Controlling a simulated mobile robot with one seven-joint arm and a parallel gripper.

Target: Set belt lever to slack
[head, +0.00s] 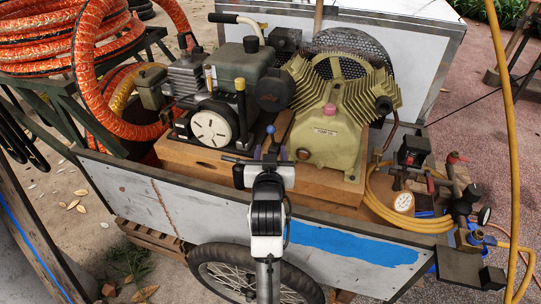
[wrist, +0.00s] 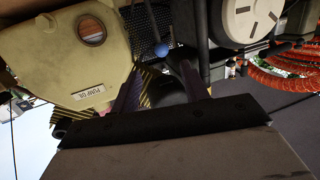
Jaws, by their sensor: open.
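A lever with a blue ball knob (head: 270,129) stands between the engine and the pump; I take it for the belt lever, but no lever label is readable. The knob also shows in the wrist view (wrist: 161,49), just beyond the fingertips and roughly in line with the gap between them. My gripper (head: 270,153) is open and empty, in front of the lever at the cart's near side. In the wrist view its two fingers (wrist: 158,75) are spread apart. Contact with the lever cannot be made out. The lever's lower part is mostly hidden.
The olive pump (head: 318,148) stands right of the lever and the engine (head: 213,128) left of it. The cart's near side panel (head: 130,195) rises below my gripper. Gauges and valves (head: 403,202) sit at right, orange hose coils (head: 70,35) at left.

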